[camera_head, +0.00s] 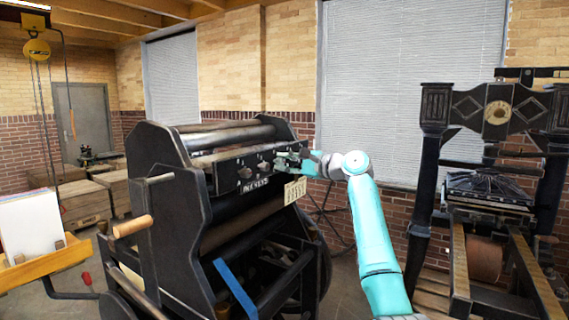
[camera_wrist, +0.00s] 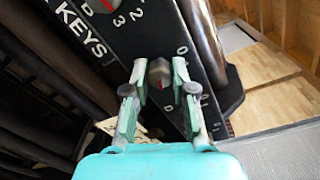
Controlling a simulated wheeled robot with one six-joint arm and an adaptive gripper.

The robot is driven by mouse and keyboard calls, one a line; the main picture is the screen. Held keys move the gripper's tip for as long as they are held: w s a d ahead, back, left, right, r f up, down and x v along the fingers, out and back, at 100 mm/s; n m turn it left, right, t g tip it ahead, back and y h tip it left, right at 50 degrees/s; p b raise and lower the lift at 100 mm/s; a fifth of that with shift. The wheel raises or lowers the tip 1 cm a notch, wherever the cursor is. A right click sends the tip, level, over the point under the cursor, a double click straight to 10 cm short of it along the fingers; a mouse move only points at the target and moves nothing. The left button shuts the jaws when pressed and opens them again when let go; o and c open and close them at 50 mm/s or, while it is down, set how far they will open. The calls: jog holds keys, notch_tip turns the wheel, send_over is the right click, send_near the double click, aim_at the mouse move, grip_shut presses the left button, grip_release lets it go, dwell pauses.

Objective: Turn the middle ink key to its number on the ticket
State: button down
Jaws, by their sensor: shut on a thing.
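The ink keys are small grey knobs on the dark panel of the press. Two of them, a left key (camera_head: 245,172) and another key (camera_head: 264,165), show left of my gripper (camera_head: 290,160) in the head view. In the wrist view my gripper (camera_wrist: 160,75) is shut on an ink key (camera_wrist: 159,76) with a red mark; the fingers stand on either side of it. Another key (camera_wrist: 104,4) with a red mark is cut by the top edge, near the digits 2 and 3. The ticket (camera_head: 295,190) hangs below the panel; its figures are too small to read.
The dark roller press (camera_head: 165,195) has a wooden crank handle (camera_head: 132,226) at the left. A second hand press (camera_head: 495,190) stands at the right. A yellow hoist (camera_head: 37,50) hangs at the left above a paper stack (camera_head: 30,222).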

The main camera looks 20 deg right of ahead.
jog(key=shift+f+m, duration=0.1)
jog(key=shift+m, duration=1)
jog(key=c, duration=1)
grip_release()
jog(key=shift+o, duration=0.2)
jog(key=shift+d, duration=0.1)
jog(key=v, duration=1.2)
jog(key=shift+f, duration=0.1)
